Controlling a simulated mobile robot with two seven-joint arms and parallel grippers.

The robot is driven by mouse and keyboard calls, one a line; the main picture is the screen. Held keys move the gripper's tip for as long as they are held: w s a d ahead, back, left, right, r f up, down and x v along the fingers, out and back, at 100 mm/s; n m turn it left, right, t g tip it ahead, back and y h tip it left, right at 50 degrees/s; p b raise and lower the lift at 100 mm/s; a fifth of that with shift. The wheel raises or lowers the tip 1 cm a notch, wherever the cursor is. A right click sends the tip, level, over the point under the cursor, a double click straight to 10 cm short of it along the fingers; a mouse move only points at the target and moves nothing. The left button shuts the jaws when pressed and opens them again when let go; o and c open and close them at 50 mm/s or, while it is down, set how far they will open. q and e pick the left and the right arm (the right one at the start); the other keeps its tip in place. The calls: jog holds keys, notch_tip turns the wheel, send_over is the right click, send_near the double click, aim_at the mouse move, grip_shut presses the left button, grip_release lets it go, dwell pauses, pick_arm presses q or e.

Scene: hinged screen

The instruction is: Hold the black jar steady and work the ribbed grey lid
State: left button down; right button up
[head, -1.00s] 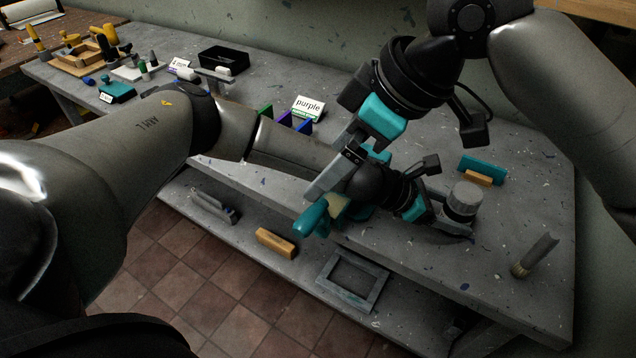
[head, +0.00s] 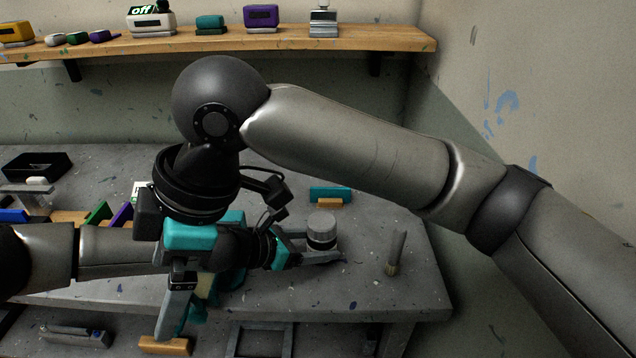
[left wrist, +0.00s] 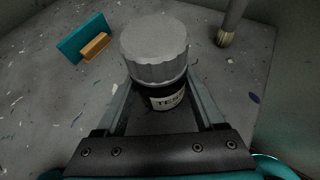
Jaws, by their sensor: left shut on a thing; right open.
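The black jar (head: 322,243) stands upright on the grey bench, with the ribbed grey lid (head: 321,222) on top. The left wrist view shows the lid (left wrist: 155,48) large, and the jar's black body (left wrist: 168,97) below it with a partly hidden pale label. My left gripper (head: 308,247) is shut on the jar's body, one finger on each side, below the lid. My right gripper (head: 176,308) is open, points downward left of the jar and is clear of the lid. A teal and cream thing beside its fingers is partly hidden.
A brush (head: 396,253) stands right of the jar. A teal block with a wooden piece (head: 330,193) lies behind it. A wall shelf (head: 340,42) holds several devices. An open frame (head: 262,338) and a wooden block (head: 165,346) lie low in front. My right arm crosses above the bench.

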pick_arm(q)
jog(key=shift+f, duration=0.1)
grip_release()
jog(key=shift+a, duration=0.1)
dwell(0.3)
jog(key=v, duration=1.2)
